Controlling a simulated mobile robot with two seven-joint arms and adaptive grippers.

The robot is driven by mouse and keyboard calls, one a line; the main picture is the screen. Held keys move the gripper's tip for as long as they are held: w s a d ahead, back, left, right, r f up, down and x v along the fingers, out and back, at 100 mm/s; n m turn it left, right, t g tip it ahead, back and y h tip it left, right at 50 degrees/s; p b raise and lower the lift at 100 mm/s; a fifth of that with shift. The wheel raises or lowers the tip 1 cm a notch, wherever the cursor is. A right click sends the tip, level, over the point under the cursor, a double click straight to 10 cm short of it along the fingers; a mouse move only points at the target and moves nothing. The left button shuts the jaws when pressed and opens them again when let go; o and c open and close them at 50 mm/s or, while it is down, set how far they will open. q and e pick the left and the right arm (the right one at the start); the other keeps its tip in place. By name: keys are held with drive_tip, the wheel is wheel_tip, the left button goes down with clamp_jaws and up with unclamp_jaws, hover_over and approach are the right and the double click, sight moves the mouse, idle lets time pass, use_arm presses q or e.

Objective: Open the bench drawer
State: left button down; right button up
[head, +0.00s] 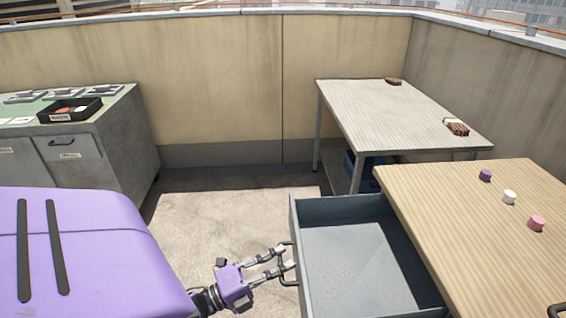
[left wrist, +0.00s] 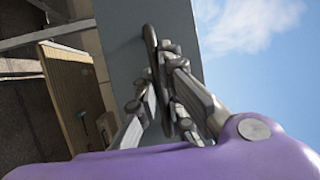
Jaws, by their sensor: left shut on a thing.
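The bench drawer (head: 345,262) is a grey box that stands pulled out from under the wooden bench top (head: 470,215); its inside looks empty. Its front panel faces left, with a dark bar handle (head: 288,265) on it. My left gripper (head: 282,262) is shut on this handle. In the left wrist view, the fingers (left wrist: 165,100) close around the dark handle (left wrist: 151,45) against the grey drawer front (left wrist: 120,35). My right gripper is not in view.
Purple, white and pink small cylinders (head: 509,197) stand on the bench top. A pale table (head: 385,105) with brown bundles stands behind. A grey cabinet (head: 110,150) with a black tray (head: 70,109) stands at left. Bare floor (head: 235,220) lies between.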

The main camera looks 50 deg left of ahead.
use_arm(q)
drive_tip(key=c, duration=1.9)
unclamp_jaws()
drive_tip(key=shift+f, duration=0.1)
drive_tip(key=shift+o, duration=0.2)
drive_tip(key=shift+s, duration=0.15)
drive_tip(key=v, duration=1.1)
drive_tip(key=shift+s, duration=0.4)
drive_tip(key=shift+a, duration=0.1)
